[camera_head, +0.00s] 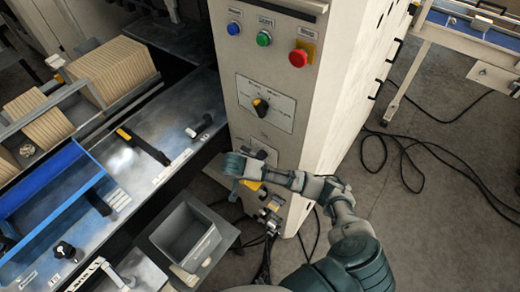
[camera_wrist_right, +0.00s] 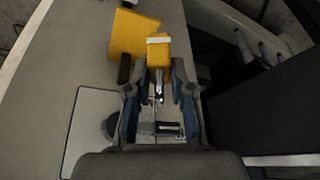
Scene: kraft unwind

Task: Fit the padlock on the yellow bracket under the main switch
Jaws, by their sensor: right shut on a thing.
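The main switch (camera_head: 261,105) is a black and yellow rotary knob on a pale plate on the cabinet front. My right gripper (camera_wrist_right: 158,76) is shut on the padlock (camera_wrist_right: 158,51), a small yellow block with a white band, at the fingertips. A silvery part shows between the fingers. The larger yellow bracket (camera_wrist_right: 130,34) lies just beyond and left of the padlock, partly overlapped by it; I cannot tell whether they touch. In the head view my right arm crosses the cabinet below the switch, with a yellow part (camera_head: 251,185) beside the wrist; fingertips are unclear. My left gripper is out of view.
Above the switch are blue, green and red buttons (camera_head: 298,58). A grey open bin (camera_head: 186,235) stands left of the cabinet's lower part, beside a bench with a blue tray (camera_head: 45,215). Black cables (camera_head: 405,150) lie on the floor to the right.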

